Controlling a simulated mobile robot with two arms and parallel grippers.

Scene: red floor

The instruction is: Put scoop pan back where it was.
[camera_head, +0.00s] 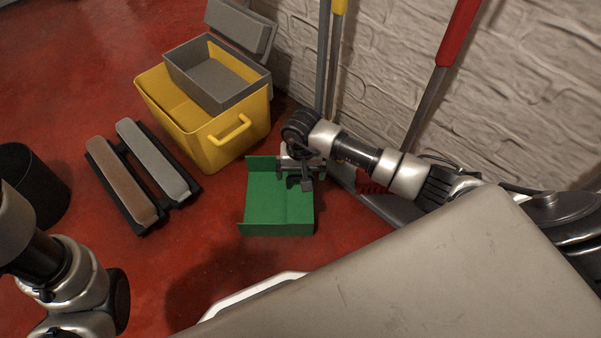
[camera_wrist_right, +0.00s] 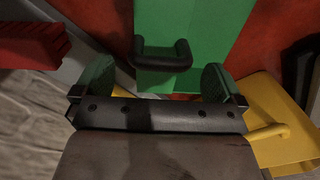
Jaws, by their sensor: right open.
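The green scoop pan (camera_head: 275,205) lies on the red floor in front of the yellow bucket, its open side to the left. My right gripper (camera_head: 298,182) is over the pan's right rear edge, by the wall. In the right wrist view the gripper (camera_wrist_right: 157,82) is open, its two fingers apart. The pan (camera_wrist_right: 195,25) and its black handle (camera_wrist_right: 162,58) show just beyond the fingers, the handle lined up with the gap; I cannot tell whether it touches them. My left arm shows at the lower left, but its gripper is out of view.
The yellow bucket (camera_head: 222,140) with a grey insert stands behind the pan. Two long brush-like pieces (camera_head: 125,182) lie to the left, near a black bin (camera_head: 30,180). Long-handled tools (camera_head: 442,75) lean on the brick wall. Red floor is free left of the pan.

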